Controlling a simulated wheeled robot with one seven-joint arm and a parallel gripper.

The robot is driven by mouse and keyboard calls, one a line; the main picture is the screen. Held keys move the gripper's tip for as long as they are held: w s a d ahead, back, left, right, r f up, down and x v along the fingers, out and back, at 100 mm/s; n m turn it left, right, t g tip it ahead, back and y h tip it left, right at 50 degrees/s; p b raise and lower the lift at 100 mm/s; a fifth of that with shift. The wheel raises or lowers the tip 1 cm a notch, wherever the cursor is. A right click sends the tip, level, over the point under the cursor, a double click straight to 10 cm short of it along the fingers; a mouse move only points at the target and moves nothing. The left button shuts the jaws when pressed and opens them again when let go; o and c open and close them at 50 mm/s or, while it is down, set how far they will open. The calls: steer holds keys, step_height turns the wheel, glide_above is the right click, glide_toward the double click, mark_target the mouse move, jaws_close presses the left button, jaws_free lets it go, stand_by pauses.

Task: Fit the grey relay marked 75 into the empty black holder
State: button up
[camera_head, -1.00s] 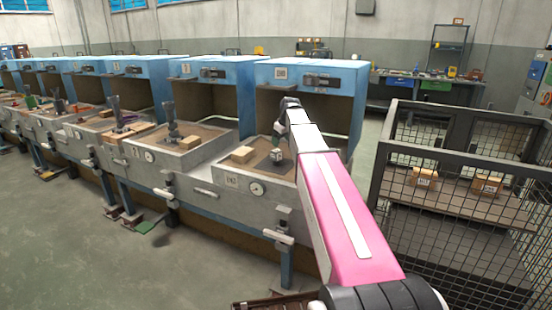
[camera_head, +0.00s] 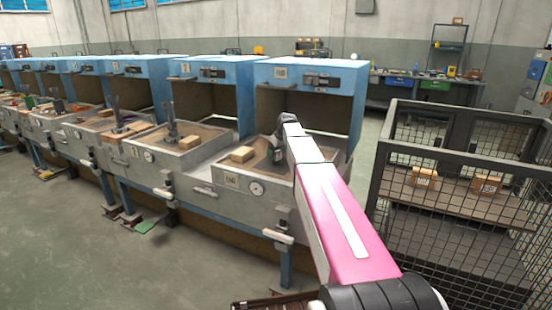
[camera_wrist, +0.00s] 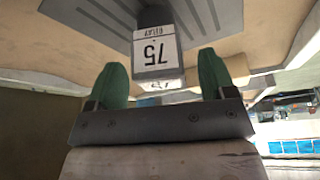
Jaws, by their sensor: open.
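The grey relay (camera_wrist: 155,52) has a white label reading 75 and RELAY, upside down in the wrist view. It stands between the two green fingers of my gripper (camera_wrist: 161,80), with a gap on either side. My gripper is open and holds nothing. In the head view my gripper (camera_head: 277,152) is low over the tray of the nearest blue-hooded station (camera_head: 312,75), and it covers the relay there. I cannot make out the empty black holder in either view.
A wooden block (camera_head: 242,154) lies on the tray, left of my gripper. The station's hood and back wall stand behind the gripper. A dark mesh cage (camera_head: 385,150) with boxes stands at right.

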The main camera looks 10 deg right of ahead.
steer(key=shift+x, duration=0.95)
steer(key=c, duration=1.1)
steer(key=shift+r, duration=0.15)
